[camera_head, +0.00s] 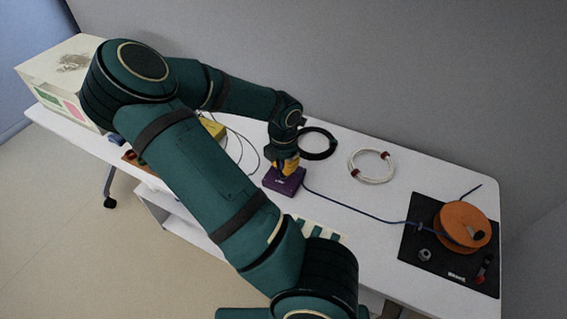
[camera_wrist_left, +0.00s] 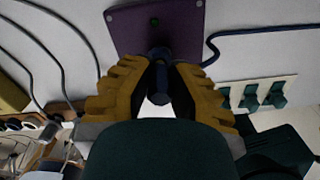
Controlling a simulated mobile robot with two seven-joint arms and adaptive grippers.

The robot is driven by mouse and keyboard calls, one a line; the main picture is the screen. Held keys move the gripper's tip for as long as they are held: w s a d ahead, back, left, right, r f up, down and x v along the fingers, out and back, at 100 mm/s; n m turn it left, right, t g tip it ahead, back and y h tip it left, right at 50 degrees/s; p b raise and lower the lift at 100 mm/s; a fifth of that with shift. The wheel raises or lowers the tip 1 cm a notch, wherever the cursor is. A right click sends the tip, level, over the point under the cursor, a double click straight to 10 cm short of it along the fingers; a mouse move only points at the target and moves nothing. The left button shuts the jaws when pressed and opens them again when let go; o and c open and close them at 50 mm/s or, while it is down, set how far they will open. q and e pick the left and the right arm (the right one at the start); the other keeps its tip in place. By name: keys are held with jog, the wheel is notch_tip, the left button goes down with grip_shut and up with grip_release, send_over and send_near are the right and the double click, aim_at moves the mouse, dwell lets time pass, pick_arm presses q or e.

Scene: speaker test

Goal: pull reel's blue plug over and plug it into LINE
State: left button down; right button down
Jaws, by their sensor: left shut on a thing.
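My left gripper (camera_head: 285,167) is over a small purple box (camera_head: 284,182) on the white table. In the left wrist view its yellow fingers (camera_wrist_left: 160,80) are shut on the dark blue plug (camera_wrist_left: 158,72), at the near edge of the purple box (camera_wrist_left: 172,28). A dark round spot shows on the box's face; I cannot tell whether the plug touches the box or is seated in it. The blue cable (camera_head: 355,209) runs from beside the box to the orange reel (camera_head: 463,226). The box's lettering is too small to read. My right gripper is out of view.
The reel stands on a black mat (camera_head: 424,209) at the right, with small items. A white cable coil (camera_head: 371,166) and a black coil (camera_head: 331,142) lie behind the box. A yellow thing (camera_head: 214,127) is left. The cream box (camera_head: 62,62) stands far left.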

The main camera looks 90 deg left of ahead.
pick_arm(q)
jog(key=shift+f, duration=0.55)
jog(key=c, duration=1)
grip_release()
jog(key=shift+o, duration=0.2)
jog(key=shift+r, duration=0.15)
jog(key=shift+r+p, duration=2.85)
jog(key=shift+r, duration=0.85)
